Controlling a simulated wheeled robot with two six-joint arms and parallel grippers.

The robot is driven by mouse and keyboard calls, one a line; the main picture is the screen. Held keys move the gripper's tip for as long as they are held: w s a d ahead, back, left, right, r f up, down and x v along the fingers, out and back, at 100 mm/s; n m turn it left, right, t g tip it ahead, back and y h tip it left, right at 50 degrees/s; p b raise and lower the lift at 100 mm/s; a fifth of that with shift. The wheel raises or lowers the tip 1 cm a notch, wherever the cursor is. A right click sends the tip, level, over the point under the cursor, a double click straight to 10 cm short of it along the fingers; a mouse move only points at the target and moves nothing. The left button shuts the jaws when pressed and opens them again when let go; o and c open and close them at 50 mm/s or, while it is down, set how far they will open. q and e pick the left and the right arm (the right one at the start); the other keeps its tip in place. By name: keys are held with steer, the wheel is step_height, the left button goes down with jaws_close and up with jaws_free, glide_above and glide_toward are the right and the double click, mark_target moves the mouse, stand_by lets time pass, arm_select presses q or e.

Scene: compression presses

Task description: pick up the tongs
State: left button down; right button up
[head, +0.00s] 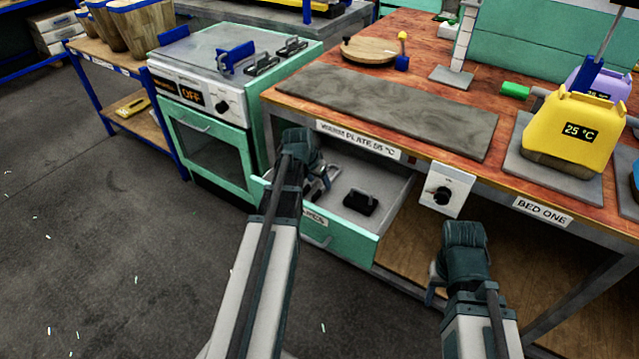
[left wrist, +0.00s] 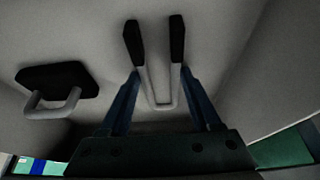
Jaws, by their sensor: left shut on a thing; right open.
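The tongs (left wrist: 160,103) show in the left wrist view as a grey U-shaped frame with two black ends. They are between the two blue fingers of my left gripper (left wrist: 160,80), which is shut on them. In the head view my left gripper (head: 320,182) is down in the open drawer (head: 345,235), and my arm mostly hides the tongs there. My right gripper (head: 437,282) is open and empty, in front of the bench, right of the drawer.
A black block with a grey handle (left wrist: 53,88) also lies in the drawer; it shows in the head view too (head: 360,202). The warm plate (head: 390,110) lies on the bench above. A green oven (head: 215,150) stands left of the drawer. A control knob box (head: 446,192) hangs to the right.

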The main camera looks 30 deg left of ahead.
arm_select(q)
steer(key=shift+r, duration=0.15)
steer(key=shift+s+r+p, duration=0.1)
steer(key=shift+r+p, duration=0.5)
steer(key=shift+p, duration=0.2)
steer(key=s, duration=0.4)
steer(key=shift+s+a+f, duration=0.1)
steer(key=shift+s+f, duration=0.05)
step_height(320, 180, up, 14)
steer(key=p, duration=1.3)
steer(key=shift+w+p, duration=0.25)
steer(key=shift+p, duration=0.05)
